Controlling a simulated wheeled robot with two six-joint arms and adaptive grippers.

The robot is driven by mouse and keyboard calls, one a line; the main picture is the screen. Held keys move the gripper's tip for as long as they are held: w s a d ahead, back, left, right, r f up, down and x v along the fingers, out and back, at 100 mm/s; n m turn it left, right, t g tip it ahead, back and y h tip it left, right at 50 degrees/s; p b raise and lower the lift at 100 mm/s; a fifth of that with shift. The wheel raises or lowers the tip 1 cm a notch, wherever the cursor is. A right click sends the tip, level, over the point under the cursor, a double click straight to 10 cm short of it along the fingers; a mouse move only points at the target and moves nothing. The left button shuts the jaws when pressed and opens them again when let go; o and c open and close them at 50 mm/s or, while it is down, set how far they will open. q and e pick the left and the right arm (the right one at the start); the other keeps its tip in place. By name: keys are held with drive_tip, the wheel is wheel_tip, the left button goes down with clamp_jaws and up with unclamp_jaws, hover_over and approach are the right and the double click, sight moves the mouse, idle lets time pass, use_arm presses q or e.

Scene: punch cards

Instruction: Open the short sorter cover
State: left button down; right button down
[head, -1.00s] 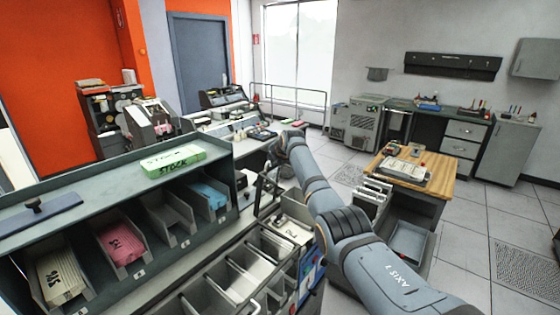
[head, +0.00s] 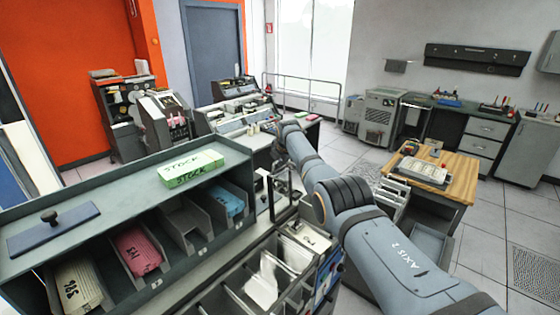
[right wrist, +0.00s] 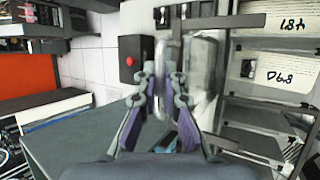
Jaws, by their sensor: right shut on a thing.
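The sorter (head: 205,290) stands at the front with a row of open metal pockets. A small upright clear panel in a dark frame, which looks like the short cover (head: 283,192), stands at its far end. My right arm reaches over from the lower right, and its wrist is just beyond the panel. In the right wrist view my right gripper (right wrist: 160,112) is shut on a thin, pale, see-through edge of the cover (right wrist: 161,75), between the two fingers. The cover's hinge and full outline are hard to make out. My left gripper is not in view.
A grey card rack (head: 125,195) with cards in its bins and a green STOCK box (head: 191,168) on top stands at the left. A wooden-topped table (head: 450,178) is at the right. A red button (right wrist: 129,61) on a dark box shows beyond the fingers.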

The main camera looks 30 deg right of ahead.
drive_tip(key=c, duration=1.4)
unclamp_jaws()
drive_tip(key=shift+f, duration=0.15)
drive_tip(key=shift+c, duration=0.2)
drive_tip(key=shift+d, duration=0.1)
drive_tip(key=shift+s+r, duration=0.2)
drive_tip(key=shift+r, duration=0.3)
drive_tip(key=v, duration=1.1)
